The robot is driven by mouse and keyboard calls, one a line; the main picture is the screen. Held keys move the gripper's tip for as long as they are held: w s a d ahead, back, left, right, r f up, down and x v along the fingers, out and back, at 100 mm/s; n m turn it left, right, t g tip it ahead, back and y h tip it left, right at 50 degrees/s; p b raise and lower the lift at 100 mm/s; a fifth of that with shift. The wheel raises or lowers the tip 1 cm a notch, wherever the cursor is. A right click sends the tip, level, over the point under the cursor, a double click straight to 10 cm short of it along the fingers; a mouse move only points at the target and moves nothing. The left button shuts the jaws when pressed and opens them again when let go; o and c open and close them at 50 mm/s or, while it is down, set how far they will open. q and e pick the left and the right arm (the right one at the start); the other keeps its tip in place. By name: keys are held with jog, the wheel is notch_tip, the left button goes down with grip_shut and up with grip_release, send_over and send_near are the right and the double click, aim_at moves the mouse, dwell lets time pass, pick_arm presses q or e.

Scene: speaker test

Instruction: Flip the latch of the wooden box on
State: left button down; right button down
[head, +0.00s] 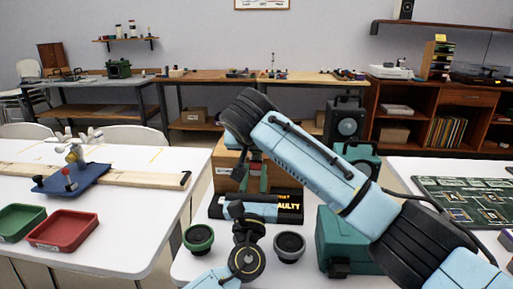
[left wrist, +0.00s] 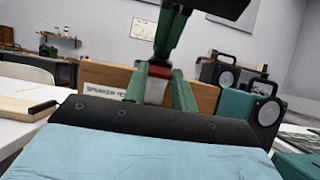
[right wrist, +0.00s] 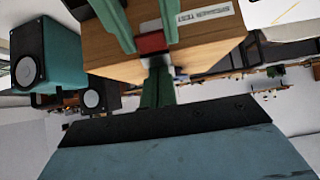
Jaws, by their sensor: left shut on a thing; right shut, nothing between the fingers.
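The wooden box (head: 228,172) stands on the middle table, partly hidden by my arms; its "SPEAKER TEST" label shows in the left wrist view (left wrist: 106,92). A small red part with grey metal, apparently the latch (left wrist: 160,72), is at the box's front. My left gripper (head: 254,178) is in front of the box, its green fingers shut on this red part. My right gripper (right wrist: 160,82) reaches from above, shut and empty, its fingertips close to the red part (right wrist: 152,42). Whether they touch it I cannot tell. The latch's exact position is hidden among the fingers.
A black "FAULTY" tray (head: 290,207) lies before the box. Two round parts, one green-rimmed (head: 198,239) and one grey (head: 289,246), stand nearer. A teal case (head: 338,232) stands at right. A green circuit board (head: 470,201) lies on the right table.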

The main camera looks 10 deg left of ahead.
dwell(0.4)
pick_arm(q)
jog(key=c, duration=1.1)
grip_release()
